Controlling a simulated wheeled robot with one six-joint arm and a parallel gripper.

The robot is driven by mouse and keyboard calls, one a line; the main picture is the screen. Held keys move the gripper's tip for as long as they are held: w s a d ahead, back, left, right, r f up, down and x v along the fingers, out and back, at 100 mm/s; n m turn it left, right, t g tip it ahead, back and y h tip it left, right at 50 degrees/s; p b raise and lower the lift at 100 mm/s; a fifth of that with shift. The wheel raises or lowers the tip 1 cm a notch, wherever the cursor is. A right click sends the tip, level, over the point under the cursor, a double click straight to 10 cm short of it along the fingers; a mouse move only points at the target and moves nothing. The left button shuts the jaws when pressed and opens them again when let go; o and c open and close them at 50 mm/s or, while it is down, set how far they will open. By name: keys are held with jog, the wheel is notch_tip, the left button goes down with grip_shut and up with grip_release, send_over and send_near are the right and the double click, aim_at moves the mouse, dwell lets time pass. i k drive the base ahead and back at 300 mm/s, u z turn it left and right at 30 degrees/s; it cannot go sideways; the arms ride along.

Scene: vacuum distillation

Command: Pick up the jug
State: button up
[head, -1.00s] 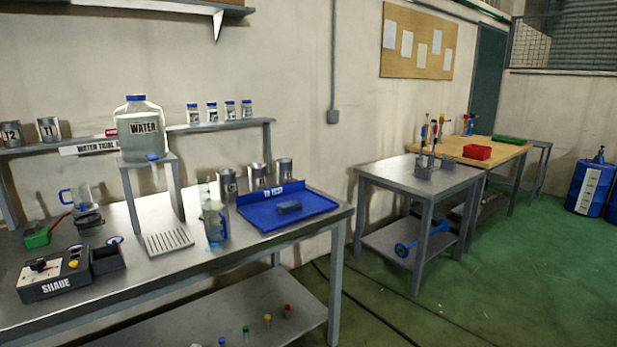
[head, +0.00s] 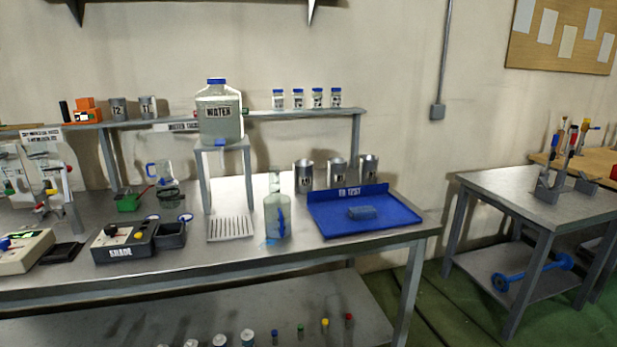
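A clear glass jug with a blue handle (head: 163,171) stands toward the back of the steel bench (head: 330,250), left of the water stand. A dark round-topped item in front of it partly hides its base. A taller clear vessel (head: 272,222) with a narrow neck and a blue part stands near the middle of the bench, beside the blue tray. A large water container (head: 220,125) with a blue cap sits on a small metal stand. My gripper is not in view.
The blue tray (head: 385,222) holds a blue block, with several metal cups behind it. Glassware (head: 35,180) stands at far left. Another table (head: 530,198) is at right, across a floor gap.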

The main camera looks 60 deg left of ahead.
aim_at(276, 206)
jog(key=u, duration=0.95)
jog(key=i, duration=0.9)
jog(key=u, duration=0.9)
